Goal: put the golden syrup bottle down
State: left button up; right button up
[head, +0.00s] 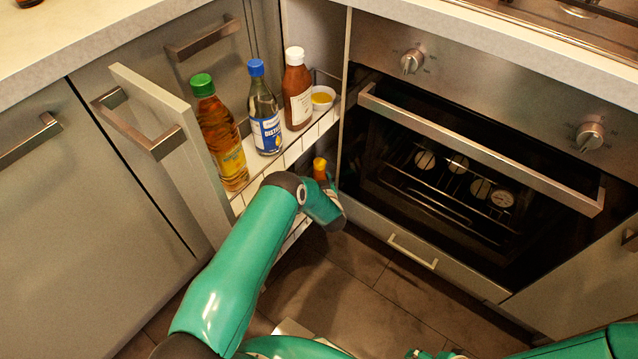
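A small bottle with an orange-yellow cap (320,167), which I take to be the golden syrup bottle, shows just behind my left gripper (328,190), at the lower level of the pull-out rack (290,158). Only its top part is visible; my wrist hides the rest, including its base. My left arm reaches in from the lower left, and the gripper points away from me, so its fingers are mostly hidden. I cannot tell whether they close on the bottle or whether it rests on the lower shelf. My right gripper is not clearly in view; green arm parts show at the lower right.
The rack's door front (180,150) stands at left. The oven (460,180) stands close at right.

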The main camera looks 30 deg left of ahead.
pick_arm(q)
jog(key=p+v, duration=0.4)
jog(key=v, duration=0.8)
jog(key=shift+r, duration=0.1)
